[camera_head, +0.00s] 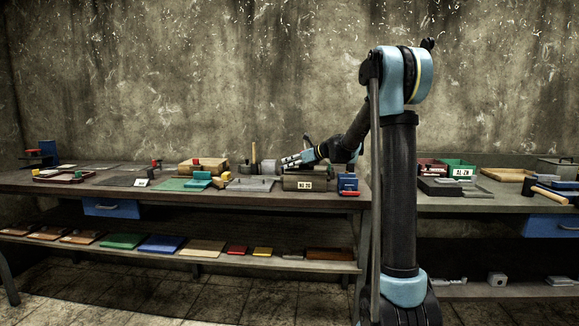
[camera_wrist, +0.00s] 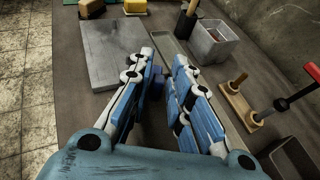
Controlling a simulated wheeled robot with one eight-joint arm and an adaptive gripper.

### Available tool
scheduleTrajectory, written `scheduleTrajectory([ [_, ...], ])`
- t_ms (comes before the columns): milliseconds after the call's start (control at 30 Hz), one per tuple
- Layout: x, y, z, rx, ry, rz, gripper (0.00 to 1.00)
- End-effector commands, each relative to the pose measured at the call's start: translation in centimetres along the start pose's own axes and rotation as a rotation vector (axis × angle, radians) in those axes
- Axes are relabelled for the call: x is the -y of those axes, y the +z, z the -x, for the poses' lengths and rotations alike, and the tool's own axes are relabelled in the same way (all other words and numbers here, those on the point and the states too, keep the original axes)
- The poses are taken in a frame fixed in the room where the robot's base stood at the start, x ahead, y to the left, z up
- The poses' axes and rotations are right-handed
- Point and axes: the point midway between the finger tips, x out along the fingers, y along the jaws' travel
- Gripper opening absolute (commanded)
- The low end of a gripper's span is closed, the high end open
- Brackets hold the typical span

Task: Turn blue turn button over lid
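My gripper (camera_head: 284,161) reaches left over the bench, above a box labelled "NG 26" (camera_head: 305,184). In the wrist view its two blue-and-white fingers (camera_wrist: 164,58) stand apart. A small dark-blue piece (camera_wrist: 157,79), which may be the blue turn button, shows between them, close to the left finger; I cannot tell whether they touch. An olive rectangular rim (camera_wrist: 172,47), perhaps the edge of the box or its lid, shows beyond the fingertips. The fingers and palm hide most of what lies below, so the button's angle on the lid cannot be made out.
A grey slab (camera_wrist: 112,53) lies left of the fingers. A grey container (camera_wrist: 212,42) and a dark cylinder with a wooden handle (camera_wrist: 186,22) stand beyond. A wooden stand with pegs (camera_wrist: 239,104) is to the right. A blue box (camera_head: 347,183) sits at the bench end.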

Motion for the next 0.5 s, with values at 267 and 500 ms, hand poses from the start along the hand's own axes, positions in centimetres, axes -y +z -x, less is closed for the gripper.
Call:
scheduleTrajectory([
  [267, -0.03, -0.01, -0.67, 0.0, 0.0, 0.0, 0.18],
  [500, -0.01, 0.0, -0.63, 0.0, 0.0, 0.0, 0.0],
])
